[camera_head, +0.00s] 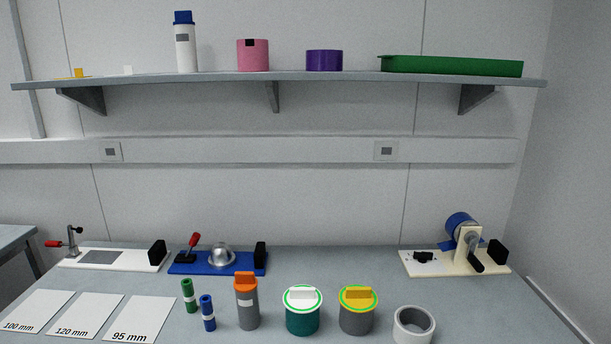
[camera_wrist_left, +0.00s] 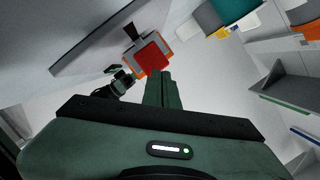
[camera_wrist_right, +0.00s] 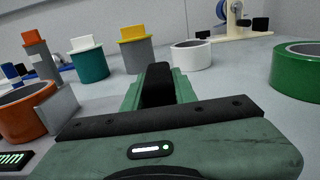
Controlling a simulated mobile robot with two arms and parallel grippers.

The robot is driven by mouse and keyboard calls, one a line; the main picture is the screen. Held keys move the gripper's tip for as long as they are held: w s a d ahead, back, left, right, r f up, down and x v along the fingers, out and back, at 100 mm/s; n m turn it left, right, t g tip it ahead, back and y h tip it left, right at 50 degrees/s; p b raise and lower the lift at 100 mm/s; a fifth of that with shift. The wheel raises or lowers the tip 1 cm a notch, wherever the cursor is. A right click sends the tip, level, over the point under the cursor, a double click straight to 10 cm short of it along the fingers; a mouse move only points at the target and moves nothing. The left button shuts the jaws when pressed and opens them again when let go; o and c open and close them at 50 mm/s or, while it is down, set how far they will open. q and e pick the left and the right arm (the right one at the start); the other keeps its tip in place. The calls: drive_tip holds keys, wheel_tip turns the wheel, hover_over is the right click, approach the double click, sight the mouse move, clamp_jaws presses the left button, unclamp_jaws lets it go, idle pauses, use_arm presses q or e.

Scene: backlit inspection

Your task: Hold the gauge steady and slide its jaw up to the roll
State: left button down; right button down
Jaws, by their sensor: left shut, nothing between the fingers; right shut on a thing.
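My right gripper (camera_wrist_right: 158,68) is shut on an upright black part (camera_wrist_right: 158,88) in the right wrist view. I cannot tell whether this part belongs to the gauge. Left of it, an orange roll (camera_wrist_right: 20,112) stands with a grey upright plate (camera_wrist_right: 63,110), which looks like a jaw, close against its right side. A black display with green marks (camera_wrist_right: 12,160) shows below them, probably the gauge's. Their full outline is cut off. My left gripper (camera_wrist_left: 161,80) is shut and empty. Beyond its fingertips is a red square piece (camera_wrist_left: 153,55) on an orange-and-grey body. The head view shows neither gripper.
A green roll (camera_wrist_right: 300,75) stands at the right, a white roll (camera_wrist_right: 190,60) further back. Lidded pots (camera_head: 302,318) and an orange-capped cylinder (camera_head: 247,308) stand on the bench. Fixtures (camera_head: 218,262) line its back, and a shelf (camera_head: 320,77) hangs above.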

use_arm(q)
drive_tip(key=shift+x, duration=0.9)
use_arm(e)
drive_tip(key=shift+f, duration=0.15)
use_arm(q)
drive_tip(key=shift+d, duration=0.3)
use_arm(e)
drive_tip(key=shift+a, duration=0.1)
idle(1.3)
use_arm(q)
drive_tip(key=shift+w+a, duration=0.1)
drive_tip(key=shift+a, duration=1.9)
drive_tip(key=shift+a, duration=0.25)
drive_tip(key=v, duration=1.1)
drive_tip(key=shift+a, duration=0.25)
